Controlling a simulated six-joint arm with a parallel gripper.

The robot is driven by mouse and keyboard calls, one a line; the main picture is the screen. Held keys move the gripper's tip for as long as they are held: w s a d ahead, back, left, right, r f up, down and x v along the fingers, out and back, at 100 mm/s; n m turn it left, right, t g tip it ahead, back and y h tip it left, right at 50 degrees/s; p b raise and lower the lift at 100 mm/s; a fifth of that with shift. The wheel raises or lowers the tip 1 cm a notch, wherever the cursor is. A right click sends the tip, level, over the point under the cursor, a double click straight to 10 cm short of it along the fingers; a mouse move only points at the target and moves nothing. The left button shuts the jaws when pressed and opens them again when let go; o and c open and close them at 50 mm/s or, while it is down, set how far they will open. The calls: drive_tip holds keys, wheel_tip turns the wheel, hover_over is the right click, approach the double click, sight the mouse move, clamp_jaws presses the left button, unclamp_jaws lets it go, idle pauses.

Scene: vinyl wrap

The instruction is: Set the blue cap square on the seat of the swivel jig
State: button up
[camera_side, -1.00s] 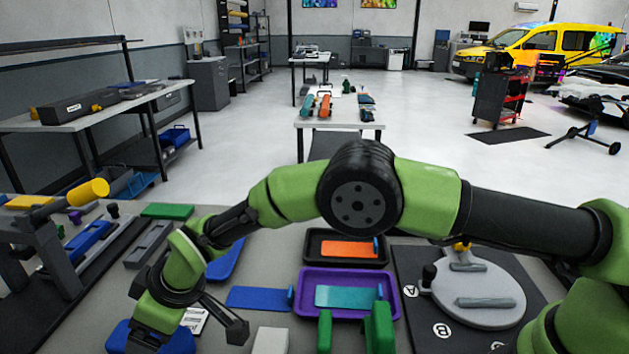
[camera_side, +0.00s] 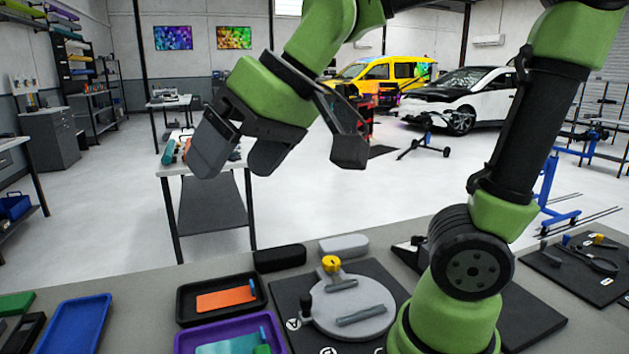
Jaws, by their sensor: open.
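My gripper (camera_side: 240,160) is raised high in the upper middle, well above the bench, its dark fingers apart with nothing visible between them. The swivel jig (camera_side: 347,301) is a grey round plate on a dark board at the front centre, with two grey bars, a yellow knob and a black handle. No cap shows on it. A small blue upright piece (camera_side: 252,284) stands at the right end of an orange plate; I cannot tell whether it is the blue cap. A similar blue-green piece (camera_side: 264,335) stands in the purple tray.
The black tray (camera_side: 184,306) holds the orange plate (camera_side: 226,299). The purple tray (camera_side: 184,343) is cut by the bottom edge. A blue tray (camera_side: 75,326) lies left. Black (camera_side: 280,258) and grey (camera_side: 343,245) blocks sit behind the jig.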

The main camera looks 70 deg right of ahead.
drive_tip(key=shift+o, duration=0.4)
drive_tip(key=s+d+f+m, duration=0.2)
drive_tip(key=s, duration=0.7)
drive_tip(key=shift+d+f+m+t+h, duration=0.3)
drive_tip(key=shift+d+f+m, duration=0.05)
drive_tip(key=shift+d+m, duration=0.05)
drive_tip(key=w+a+f+m+g+y, duration=0.25)
drive_tip(key=w+a+m+y, duration=0.3)
drive_tip(key=a, duration=0.45)
drive_tip(key=w+a+f+m+g+y, duration=0.2)
drive_tip(key=w+a+m+g+y, duration=0.15)
drive_tip(key=w+a+y, duration=0.45)
drive_tip(key=w+a+f+m+t+h, duration=0.1)
drive_tip(key=w+f+m+t+h, duration=0.1)
drive_tip(key=f+m, duration=0.2)
drive_tip(key=w+a+f+m+t+h, duration=0.1)
drive_tip(key=f+m, duration=0.4)
drive_tip(key=f, duration=0.5)
drive_tip(key=w+a+f+m+t+h, duration=0.1)
drive_tip(key=w+f+m+t+h, duration=0.2)
drive_tip(key=f, duration=0.4)
drive_tip(key=shift+a+f+m+t, duration=0.1)
drive_tip(key=shift+a+m+t, duration=0.1)
drive_tip(key=shift+m+t, duration=0.85)
drive_tip(key=shift+x, duration=4.85)
drive_tip(key=shift+w+d, duration=0.1)
